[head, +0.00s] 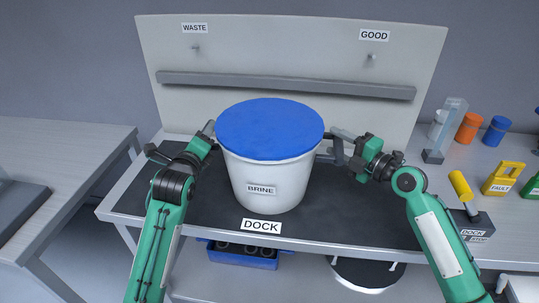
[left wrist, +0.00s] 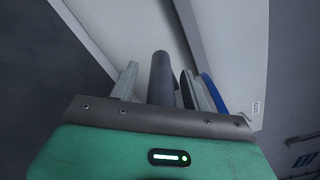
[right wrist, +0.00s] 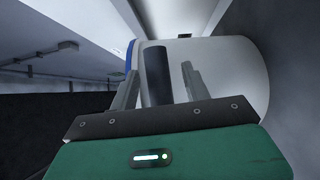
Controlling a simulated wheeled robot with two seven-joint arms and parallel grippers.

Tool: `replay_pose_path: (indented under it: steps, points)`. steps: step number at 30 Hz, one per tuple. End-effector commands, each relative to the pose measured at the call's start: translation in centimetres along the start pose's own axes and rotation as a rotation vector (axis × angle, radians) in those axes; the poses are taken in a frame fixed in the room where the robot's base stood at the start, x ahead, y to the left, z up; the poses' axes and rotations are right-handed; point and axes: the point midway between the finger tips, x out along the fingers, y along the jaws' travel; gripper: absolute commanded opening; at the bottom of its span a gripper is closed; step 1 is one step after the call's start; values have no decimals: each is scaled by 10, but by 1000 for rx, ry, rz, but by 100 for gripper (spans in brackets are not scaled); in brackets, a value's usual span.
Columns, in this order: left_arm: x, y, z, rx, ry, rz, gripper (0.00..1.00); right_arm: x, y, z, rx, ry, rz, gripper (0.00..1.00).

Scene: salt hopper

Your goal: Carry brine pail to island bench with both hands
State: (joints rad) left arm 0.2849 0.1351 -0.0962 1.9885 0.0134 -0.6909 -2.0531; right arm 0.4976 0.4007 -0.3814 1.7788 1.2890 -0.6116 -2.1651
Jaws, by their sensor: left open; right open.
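The brine pail (head: 268,182) is white with a blue lid (head: 270,128) and a BRINE label. It stands upright on the dark mat of the bench, behind the DOCK label. My left gripper (head: 207,132) is open at the pail's left side; in the left wrist view a dark round handle bar (left wrist: 161,80) stands between its fingers. My right gripper (head: 340,137) is open at the pail's right side; in the right wrist view a dark handle bar (right wrist: 156,75) stands between its fingers, with the pail (right wrist: 215,75) behind. I cannot tell whether the fingers touch the bars.
A back panel (head: 290,60) with WASTE and GOOD labels rises behind the pail. A grey table (head: 60,160) is at left. A blue crate (head: 242,255) sits below.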

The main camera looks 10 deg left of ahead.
Motion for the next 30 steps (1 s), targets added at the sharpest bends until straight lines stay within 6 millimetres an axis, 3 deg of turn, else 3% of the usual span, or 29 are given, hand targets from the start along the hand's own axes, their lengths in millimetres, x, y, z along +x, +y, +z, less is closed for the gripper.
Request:
replay_pose_path:
  steps: [7,15,30]
  points:
    - [0,0,0,0,0,0,48,0,0,0,0,0,0,48]
    - [0,0,0,0,0,0,0,0,0,0,0,0,-1,0]
    - [0,0,0,0,0,0,0,0,-1,0,1,0,-2,0]
